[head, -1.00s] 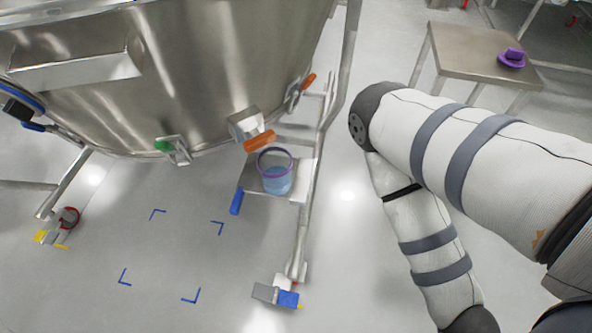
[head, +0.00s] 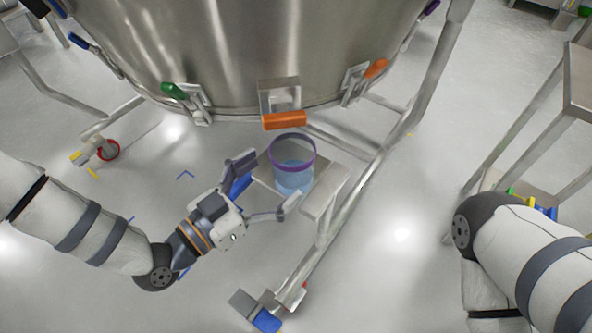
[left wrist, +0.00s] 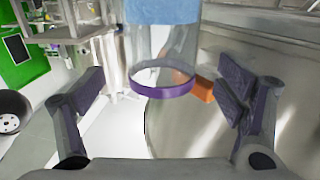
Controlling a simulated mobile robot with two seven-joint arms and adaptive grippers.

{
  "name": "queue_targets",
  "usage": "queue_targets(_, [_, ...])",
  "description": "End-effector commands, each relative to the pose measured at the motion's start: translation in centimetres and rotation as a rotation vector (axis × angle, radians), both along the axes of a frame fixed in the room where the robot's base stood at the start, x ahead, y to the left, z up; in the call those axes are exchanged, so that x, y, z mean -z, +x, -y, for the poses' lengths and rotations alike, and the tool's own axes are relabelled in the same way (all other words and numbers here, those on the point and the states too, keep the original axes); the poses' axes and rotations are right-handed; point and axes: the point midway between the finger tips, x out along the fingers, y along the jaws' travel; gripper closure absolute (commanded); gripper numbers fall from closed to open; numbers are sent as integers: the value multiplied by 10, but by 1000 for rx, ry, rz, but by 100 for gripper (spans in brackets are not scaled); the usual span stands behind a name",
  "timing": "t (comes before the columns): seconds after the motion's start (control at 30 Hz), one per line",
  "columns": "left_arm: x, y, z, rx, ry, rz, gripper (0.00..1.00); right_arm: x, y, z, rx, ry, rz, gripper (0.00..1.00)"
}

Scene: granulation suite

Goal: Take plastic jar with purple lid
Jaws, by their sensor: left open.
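The plastic jar (head: 293,178) is clear, with a purple ring at its top and light blue contents below. It stands upright on a small metal shelf (head: 325,182) under the big steel vessel. My left gripper (head: 264,186) is open beside the jar, on its left and near side, its fingers spread toward it. In the left wrist view the jar (left wrist: 163,48) appears upside down, centred between the two open fingers (left wrist: 165,95), and nothing is gripped. My right arm is at the right edge of the head view; its gripper is out of view.
The steel vessel (head: 230,50) hangs over the back, with an orange-handled clamp (head: 285,120) just above and behind the jar. Frame legs (head: 375,165) rise right of the shelf. A metal table (head: 580,80) stands at far right.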

Motion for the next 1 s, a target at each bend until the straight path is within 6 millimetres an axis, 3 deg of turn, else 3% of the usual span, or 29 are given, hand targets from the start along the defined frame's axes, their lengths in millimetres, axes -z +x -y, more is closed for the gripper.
queue_targets(0.3, [8,38,35,0,-1,-2,13,14,-5,-1,-1,2,-22,100])
queue_targets(0.57, [5,43,41,-1,0,-3,13,14,-5,-1,-1,2,-22,100])
queue_targets(0.63, [5,43,41,-1,0,-3,22,14,-5,-1,-1,2,-22,100])
queue_targets(0.83, [5,43,41,-1,1,-4,68,14,-5,-1,-1,2,-22,100])
queue_targets(1.0, [5,43,40,-1,0,-3,68,14,-5,-1,-1,2,-22,100])
